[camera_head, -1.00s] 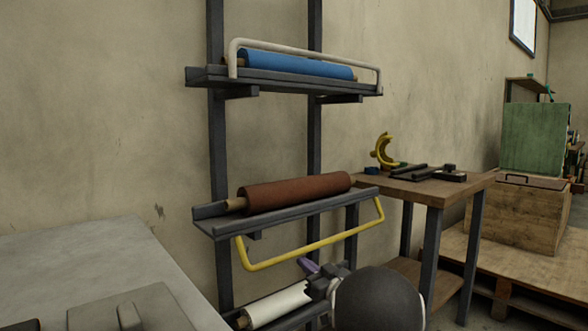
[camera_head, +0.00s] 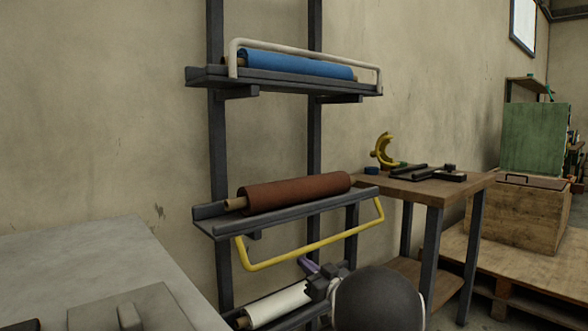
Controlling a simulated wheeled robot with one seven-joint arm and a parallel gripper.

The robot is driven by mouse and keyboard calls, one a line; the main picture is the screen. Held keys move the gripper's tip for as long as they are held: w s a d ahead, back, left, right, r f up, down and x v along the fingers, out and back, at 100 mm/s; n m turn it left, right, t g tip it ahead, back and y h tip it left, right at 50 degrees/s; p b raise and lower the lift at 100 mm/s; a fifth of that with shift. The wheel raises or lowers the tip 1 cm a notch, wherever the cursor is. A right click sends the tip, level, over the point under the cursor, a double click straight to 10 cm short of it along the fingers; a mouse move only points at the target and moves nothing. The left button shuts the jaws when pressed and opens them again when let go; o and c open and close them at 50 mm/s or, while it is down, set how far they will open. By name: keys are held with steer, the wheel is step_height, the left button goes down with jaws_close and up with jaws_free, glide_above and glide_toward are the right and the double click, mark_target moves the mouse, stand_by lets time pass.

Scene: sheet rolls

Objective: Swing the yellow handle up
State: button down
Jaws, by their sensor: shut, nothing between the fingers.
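The yellow handle (camera_head: 318,245) is a bent bar. It hangs below the front of the middle shelf (camera_head: 290,214), which bears a brown-red roll (camera_head: 297,191). My gripper (camera_head: 308,266) is below the handle, near its middle to right part, over the lower shelf with the white roll (camera_head: 279,304). Its fingers look purple and small; they are shut and empty. It appears apart from the handle, though the depth between them is hard to tell. My rounded dark arm link hides part of the lower right.
The top shelf holds a blue roll (camera_head: 298,65) behind a raised white handle (camera_head: 305,52). A wooden table (camera_head: 425,189) with tools stands to the right. A grey surface (camera_head: 100,265) lies at the lower left. Dark uprights (camera_head: 314,140) carry the shelves.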

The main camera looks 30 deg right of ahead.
mark_target(307, 247)
steer(key=shift+r, duration=0.15)
stand_by(0.3)
steer(key=shift+r+p, duration=1.4)
steer(key=shift+r, duration=1)
steer(key=shift+r+p, duration=0.75)
steer(key=shift+r, duration=0.35)
steer(key=shift+w+a+r+p, duration=0.1)
steer(key=shift+w+r+p, duration=0.15)
steer(key=shift+r+p, duration=0.3)
steer(key=shift+w+d+r+p, duration=0.1)
steer(key=shift+w+r+p, duration=0.25)
steer(key=shift+r, duration=0.35)
steer(key=shift+w+a+r+p, duration=0.1)
steer(key=shift+w+r+p, duration=0.05)
steer(key=shift+r+p, duration=0.45)
steer(key=shift+w+r, duration=0.1)
steer(key=shift+r, duration=0.1)
